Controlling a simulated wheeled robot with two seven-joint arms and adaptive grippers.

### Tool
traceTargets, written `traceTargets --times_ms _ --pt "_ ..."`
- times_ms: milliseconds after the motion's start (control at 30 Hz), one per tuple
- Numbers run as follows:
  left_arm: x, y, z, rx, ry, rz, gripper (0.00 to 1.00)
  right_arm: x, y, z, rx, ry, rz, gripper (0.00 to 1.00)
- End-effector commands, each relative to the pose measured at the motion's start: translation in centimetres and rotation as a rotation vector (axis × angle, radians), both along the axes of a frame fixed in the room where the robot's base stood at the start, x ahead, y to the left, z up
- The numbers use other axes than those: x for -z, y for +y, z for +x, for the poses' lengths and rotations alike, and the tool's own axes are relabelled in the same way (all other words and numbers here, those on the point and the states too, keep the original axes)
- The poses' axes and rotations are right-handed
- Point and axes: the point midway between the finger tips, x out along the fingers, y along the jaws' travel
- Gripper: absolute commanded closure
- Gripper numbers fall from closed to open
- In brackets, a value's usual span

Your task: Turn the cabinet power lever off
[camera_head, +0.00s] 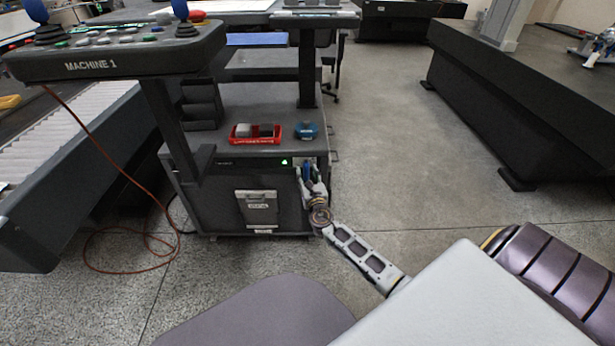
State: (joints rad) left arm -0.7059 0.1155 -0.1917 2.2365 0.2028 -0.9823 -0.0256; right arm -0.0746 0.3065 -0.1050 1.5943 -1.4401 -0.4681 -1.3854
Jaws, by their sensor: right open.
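The dark grey cabinet (215,195) stands in the middle of the view, below the MACHINE 1 console. A small green light (284,162) glows at the top right of its front. My right arm reaches in from the lower right, and my right gripper (309,177) is at the cabinet's right front corner, open. A small blue part (307,169) shows at the gripper; I cannot tell whether it is the power lever or whether the fingers touch it. The lever's position is not readable, as the gripper covers that spot. My left gripper is out of view.
A red tray (241,140) and a blue round object (308,131) lie on the cabinet top. The MACHINE 1 console (120,55) overhangs at the left. An orange cable (104,232) loops on the floor. The floor (385,130) right of the cabinet is clear.

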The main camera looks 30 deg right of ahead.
Motion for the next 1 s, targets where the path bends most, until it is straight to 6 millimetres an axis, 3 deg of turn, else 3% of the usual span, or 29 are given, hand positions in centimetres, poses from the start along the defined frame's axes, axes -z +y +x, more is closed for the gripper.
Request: traceTargets --times_ms 300,667,1000 --pt "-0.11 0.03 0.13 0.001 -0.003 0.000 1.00 -0.02 -0.04 0.11 0.000 0.000 0.000 0.57" --pt "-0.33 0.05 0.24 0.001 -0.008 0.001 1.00 -0.02 -0.03 0.11 0.000 0.000 0.000 1.00" --pt "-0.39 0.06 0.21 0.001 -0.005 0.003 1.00 -0.03 -0.02 0.10 -0.001 0.002 -0.002 1.00"
